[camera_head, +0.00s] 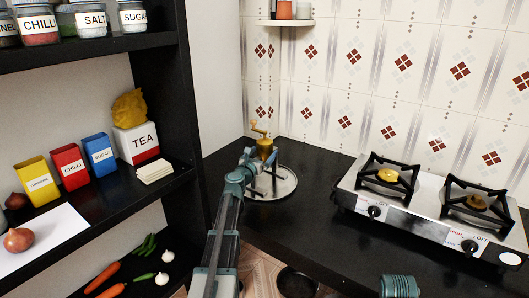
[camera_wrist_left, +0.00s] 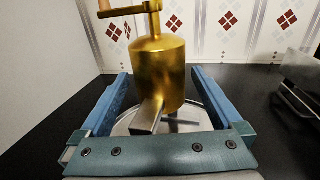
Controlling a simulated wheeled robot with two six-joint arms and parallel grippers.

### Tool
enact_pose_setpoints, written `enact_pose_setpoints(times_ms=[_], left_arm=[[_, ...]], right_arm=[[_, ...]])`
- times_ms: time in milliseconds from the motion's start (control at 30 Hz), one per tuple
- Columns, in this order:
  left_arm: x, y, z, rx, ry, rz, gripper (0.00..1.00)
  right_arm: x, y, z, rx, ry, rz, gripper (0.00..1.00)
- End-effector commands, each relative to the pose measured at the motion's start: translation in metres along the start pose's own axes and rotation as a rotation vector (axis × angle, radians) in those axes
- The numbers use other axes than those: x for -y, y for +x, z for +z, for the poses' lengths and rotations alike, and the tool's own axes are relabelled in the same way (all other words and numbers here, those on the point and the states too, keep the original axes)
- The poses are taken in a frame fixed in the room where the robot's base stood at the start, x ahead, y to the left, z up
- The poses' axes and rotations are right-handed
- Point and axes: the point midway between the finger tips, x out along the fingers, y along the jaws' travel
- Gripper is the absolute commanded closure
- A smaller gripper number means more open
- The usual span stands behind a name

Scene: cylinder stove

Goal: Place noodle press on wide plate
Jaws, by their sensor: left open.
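The golden noodle press (camera_head: 264,146), with a crank on top, is upright over the wide plate (camera_head: 289,186), a round metal plate on the black counter. In the left wrist view the press (camera_wrist_left: 158,70) fills the middle, with the plate's pale rim (camera_wrist_left: 122,126) below it. A silver handle sticks out from the press toward me; the contact of its base with the plate is partly hidden. My left gripper (camera_head: 252,162) is open, its two blue fingers on either side of the press with gaps visible.
A two-burner stove (camera_head: 420,208) stands on the counter to the right. A black shelf (camera_head: 125,200) with boxes, jars and vegetables stands at the left. A dark round pan (camera_head: 297,282) shows at the bottom. The counter between plate and stove is clear.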

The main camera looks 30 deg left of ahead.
Motion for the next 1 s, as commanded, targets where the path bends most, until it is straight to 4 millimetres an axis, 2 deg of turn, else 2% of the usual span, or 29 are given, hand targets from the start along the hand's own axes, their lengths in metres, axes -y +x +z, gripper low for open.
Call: enact_pose_setpoints(times_ms=[33, 300, 433, 600, 1000], left_arm=[[0.001, -0.013, 0.000, 0.000, 0.000, 0.001, 0.00], [0.002, -0.069, 0.000, 0.000, 0.000, 0.002, 0.00], [0.001, -0.090, 0.000, 0.000, 0.000, 0.001, 0.00], [0.001, -0.099, 0.000, 0.000, 0.000, 0.000, 0.00], [0.000, -0.098, 0.000, 0.000, 0.000, 0.000, 0.00]], right_arm=[[0.000, 0.000, 0.000, 0.000, 0.000, 0.000, 0.50], [0.000, 0.000, 0.000, 0.000, 0.000, 0.000, 0.50], [0.000, 0.000, 0.000, 0.000, 0.000, 0.000, 0.50], [0.000, 0.000, 0.000, 0.000, 0.000, 0.000, 0.50], [0.000, 0.000, 0.000, 0.000, 0.000, 0.000, 0.50]])
